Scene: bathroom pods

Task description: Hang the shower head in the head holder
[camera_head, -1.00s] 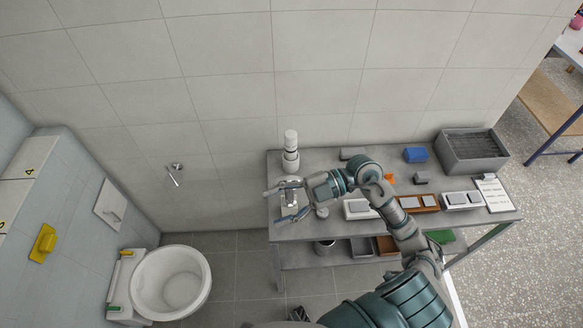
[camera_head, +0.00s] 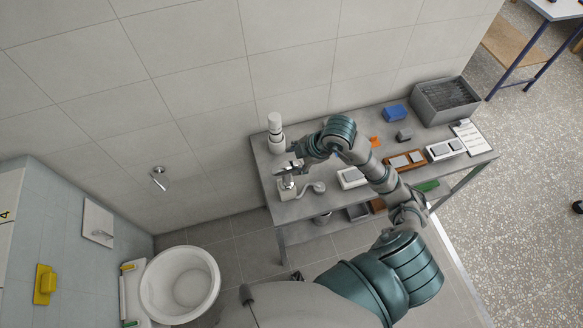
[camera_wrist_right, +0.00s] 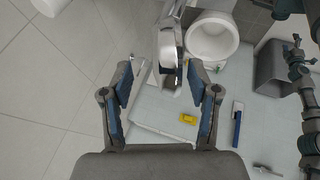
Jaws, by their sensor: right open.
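My right gripper (camera_head: 283,170) is over the left end of the table, close above a small pale block (camera_head: 287,190). In the right wrist view the gripper (camera_wrist_right: 160,76) is open, its dark blue finger pads wide apart. A chrome bracket (camera_head: 160,178), possibly the head holder, is on the tiled wall. My left gripper is not in view.
A white bottle-like cylinder (camera_head: 275,128) stands at the table's back left. A toilet (camera_head: 180,285) stands left, with free floor between.

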